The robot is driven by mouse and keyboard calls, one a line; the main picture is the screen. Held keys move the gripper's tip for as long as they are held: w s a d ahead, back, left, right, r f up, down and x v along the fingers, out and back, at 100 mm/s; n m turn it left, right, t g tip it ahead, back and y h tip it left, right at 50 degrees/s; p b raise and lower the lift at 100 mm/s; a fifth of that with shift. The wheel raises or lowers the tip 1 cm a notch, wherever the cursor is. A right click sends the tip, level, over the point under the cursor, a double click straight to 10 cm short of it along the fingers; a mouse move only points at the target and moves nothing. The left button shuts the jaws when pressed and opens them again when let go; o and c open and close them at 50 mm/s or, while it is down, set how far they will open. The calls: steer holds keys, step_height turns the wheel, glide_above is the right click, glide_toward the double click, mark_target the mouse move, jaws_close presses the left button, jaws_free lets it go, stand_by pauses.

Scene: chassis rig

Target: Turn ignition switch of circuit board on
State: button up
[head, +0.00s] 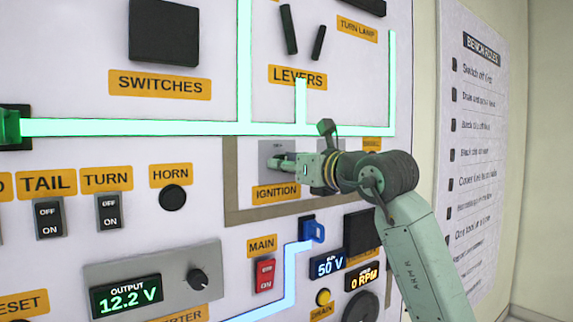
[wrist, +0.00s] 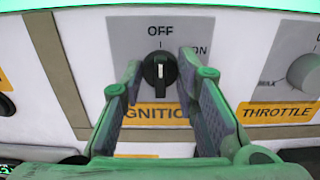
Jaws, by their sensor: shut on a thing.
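The ignition switch (wrist: 160,70) is a black round knob on a grey plate, with OFF printed above it and ON at its upper right. Its light mark stands upright, in line with OFF. My gripper (wrist: 159,72) has one finger on each side of the knob and is shut on it. In the head view my gripper (head: 284,161) reaches the grey ignition plate (head: 268,148) from the right, and the knob is hidden by the fingers. The yellow IGNITION label (head: 276,192) is below the plate; in the wrist view the fingers partly cover it.
The throttle knob (wrist: 305,72) is close on the right of the ignition plate. A red MAIN switch (head: 264,275) and a blue connector (head: 313,230) sit below. TAIL and TURN switches (head: 109,211) are to the left. A lit green strip (head: 150,128) runs above.

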steer(key=shift+m, duration=0.4)
jaws_close()
steer(key=m+b, duration=0.7)
steer(key=m, duration=0.4)
steer(key=o, duration=1.2)
jaws_free()
steer(key=shift+c, duration=0.2)
